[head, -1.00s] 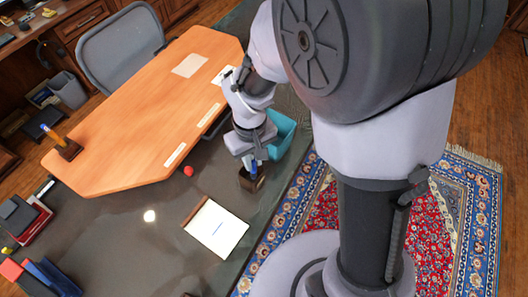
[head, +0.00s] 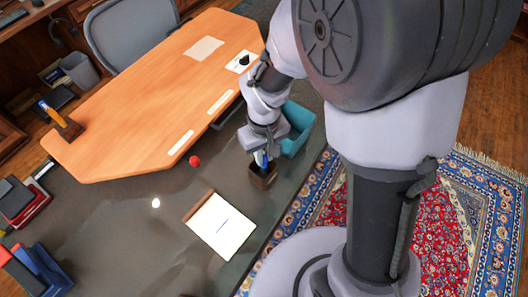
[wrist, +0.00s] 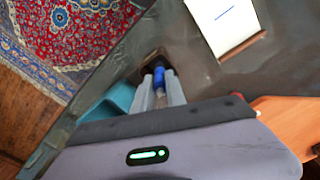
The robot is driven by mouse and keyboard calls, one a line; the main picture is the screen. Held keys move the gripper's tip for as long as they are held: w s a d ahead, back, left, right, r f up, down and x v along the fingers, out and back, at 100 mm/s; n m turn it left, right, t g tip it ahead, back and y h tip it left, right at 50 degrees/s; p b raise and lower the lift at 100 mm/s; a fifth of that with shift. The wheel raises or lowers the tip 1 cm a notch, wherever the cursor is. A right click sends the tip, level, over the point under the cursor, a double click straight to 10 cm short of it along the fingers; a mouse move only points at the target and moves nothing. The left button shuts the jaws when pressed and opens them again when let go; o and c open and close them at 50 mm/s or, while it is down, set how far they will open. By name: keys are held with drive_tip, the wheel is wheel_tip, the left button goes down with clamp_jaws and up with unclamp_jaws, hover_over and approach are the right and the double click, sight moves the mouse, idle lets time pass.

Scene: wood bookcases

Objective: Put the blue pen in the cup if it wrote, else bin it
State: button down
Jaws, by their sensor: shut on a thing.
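My gripper (head: 262,154) points down over the dark desk and is shut on the blue pen (head: 262,162). The pen also shows between the fingers in the wrist view (wrist: 158,76). The brown square cup (head: 262,180) stands right below the fingers, and in the wrist view (wrist: 150,58) it lies just past the pen. The pen's lower end is at or inside the cup's mouth; I cannot tell how deep. The white notepad (head: 212,240) carries a short blue line, also visible in the wrist view (wrist: 220,32). The teal bin (head: 303,122) is just behind the gripper.
A red ball (head: 194,161) lies left of the cup. A wooden desk board (head: 150,105) with a pencil holder (head: 68,130) fills the back left. Binders (head: 40,272) and trays stand at the left edge. The dark surface around the notepad is mostly clear.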

drive_tip(key=shift+f+b, duration=0.45)
drive_tip(key=shift+f, duration=0.5)
drive_tip(key=c, duration=1.3)
unclamp_jaws()
wheel_tip(320, 180, up, 18)
drive_tip(key=p, duration=0.6)
drive_tip(key=shift+f+p, duration=0.25)
drive_tip(key=shift+p, duration=0.15)
